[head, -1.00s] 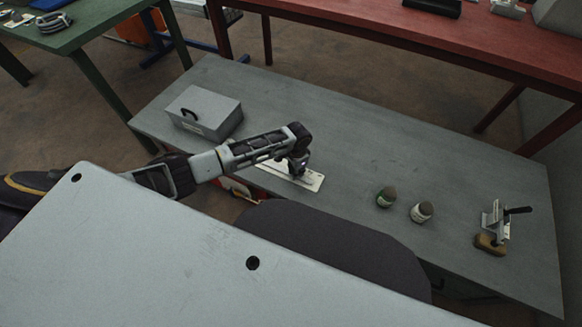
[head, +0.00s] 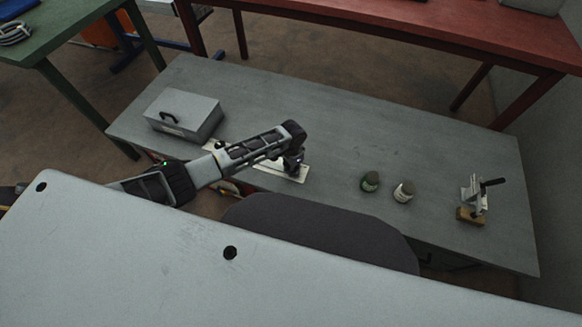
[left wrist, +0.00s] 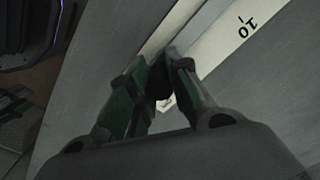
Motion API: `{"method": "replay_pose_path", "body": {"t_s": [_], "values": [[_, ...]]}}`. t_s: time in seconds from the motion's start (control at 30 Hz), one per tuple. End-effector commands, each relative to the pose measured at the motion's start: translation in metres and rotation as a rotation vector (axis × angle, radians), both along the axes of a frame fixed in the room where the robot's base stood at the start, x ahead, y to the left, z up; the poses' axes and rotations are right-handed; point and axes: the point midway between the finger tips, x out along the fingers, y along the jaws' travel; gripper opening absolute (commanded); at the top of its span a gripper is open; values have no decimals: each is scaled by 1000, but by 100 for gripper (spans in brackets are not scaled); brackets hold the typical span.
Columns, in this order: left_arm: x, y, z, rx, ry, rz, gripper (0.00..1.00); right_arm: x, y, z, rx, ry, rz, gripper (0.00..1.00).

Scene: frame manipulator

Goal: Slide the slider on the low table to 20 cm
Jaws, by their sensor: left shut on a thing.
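The slider's pale track (head: 300,173) lies near the front edge of the low grey table, partly hidden under my left arm. In the left wrist view the track (left wrist: 215,45) carries the printed mark "10". My left gripper (head: 291,170) is over the track, close to its right end. In the left wrist view its green-padded fingers (left wrist: 155,95) are closed around a dark slider knob (left wrist: 159,82), mostly hidden between them. The scale reading at the knob cannot be made out. My right gripper is in neither view.
A grey metal box (head: 185,112) stands left of the track. Two small jars, one green (head: 370,181) and one white-labelled (head: 404,191), and a toggle clamp on a wooden block (head: 472,214) stand to the right. A dark rounded seat (head: 315,228) is in front.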

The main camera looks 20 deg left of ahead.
Motion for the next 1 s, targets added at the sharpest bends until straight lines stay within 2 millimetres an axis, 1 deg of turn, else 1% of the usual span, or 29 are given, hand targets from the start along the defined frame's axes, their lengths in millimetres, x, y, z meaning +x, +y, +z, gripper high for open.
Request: {"method": "replay_pose_path", "body": {"t_s": [0.03, 0.13, 0.17, 0.3, 0.37, 0.67, 0.87, 1.0], "values": [[-2, -7, 0, -10, 0, -5, 0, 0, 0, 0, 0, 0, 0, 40], [-2, -7, 0, -11, 0, -6, 0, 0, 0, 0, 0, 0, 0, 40], [-2, -8, 0, -11, 0, -6, 22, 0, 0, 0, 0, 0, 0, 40], [-2, -9, 0, -13, 0, -7, 39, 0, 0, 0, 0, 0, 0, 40], [-2, -9, 0, -13, 0, -7, 42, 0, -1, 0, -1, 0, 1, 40], [0, -5, 11, -9, -3, -4, 42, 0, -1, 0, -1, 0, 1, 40], [0, -3, 28, -6, -3, -3, 42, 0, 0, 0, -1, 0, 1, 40], [0, -3, 45, -6, -3, -2, 42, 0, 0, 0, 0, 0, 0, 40]]}}
